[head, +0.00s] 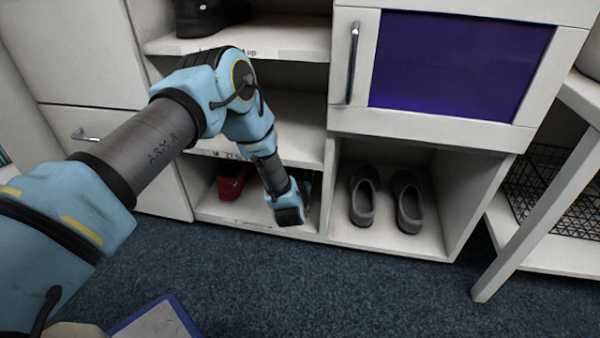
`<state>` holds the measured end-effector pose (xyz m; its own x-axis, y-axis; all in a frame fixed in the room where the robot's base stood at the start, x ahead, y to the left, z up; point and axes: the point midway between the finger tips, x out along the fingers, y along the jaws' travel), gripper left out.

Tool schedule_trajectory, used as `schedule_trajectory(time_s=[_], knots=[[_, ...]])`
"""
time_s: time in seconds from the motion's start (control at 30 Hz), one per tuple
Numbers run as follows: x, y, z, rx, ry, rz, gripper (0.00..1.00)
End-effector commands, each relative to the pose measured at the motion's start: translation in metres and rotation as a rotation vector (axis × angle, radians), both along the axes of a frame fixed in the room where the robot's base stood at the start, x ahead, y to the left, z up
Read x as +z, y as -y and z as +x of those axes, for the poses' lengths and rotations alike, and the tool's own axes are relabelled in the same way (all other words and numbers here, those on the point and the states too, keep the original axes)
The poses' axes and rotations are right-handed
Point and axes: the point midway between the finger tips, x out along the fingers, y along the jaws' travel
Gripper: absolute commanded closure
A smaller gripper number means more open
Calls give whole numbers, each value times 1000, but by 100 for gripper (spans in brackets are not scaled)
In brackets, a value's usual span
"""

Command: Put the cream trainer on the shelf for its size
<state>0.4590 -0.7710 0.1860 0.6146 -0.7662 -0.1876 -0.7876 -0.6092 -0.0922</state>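I cannot make out the cream trainer for certain in the head view. My gripper (289,212) is at the front right of the bottom-left shelf (240,212), and its fingers are hidden or too small to read. A dark shape shows just behind it, partly hidden, and I cannot tell what it is. A red shoe (231,183) sits on the same shelf to the left. The middle shelf (300,135) looks empty where it shows, partly hidden by my arm. The top shelf (290,36) holds a black shoe (208,15). Shelf-edge labels are mostly unreadable.
Grey clogs (409,202) stand in the bottom-right compartment (440,245) under a purple-panelled door (455,62). A white rack leg (535,215) and wire basket (562,190) are at right. A blue-edged board (160,322) lies at the lower left. The carpet (340,290) is otherwise clear.

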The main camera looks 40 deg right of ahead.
Motion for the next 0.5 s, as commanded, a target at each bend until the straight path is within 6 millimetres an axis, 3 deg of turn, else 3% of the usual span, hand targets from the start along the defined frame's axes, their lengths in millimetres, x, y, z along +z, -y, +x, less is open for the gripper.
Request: schedule_trajectory(time_s=[0.17, 0.2, 0.47, 0.5], knots=[[-1, 0, 0, 0, 1, -1, 100], [-2, 0, 0, 0, 0, 0, 29], [-1, 0, 0, 0, 0, 0, 0], [-1, 0, 0, 0, 0, 0, 0]])
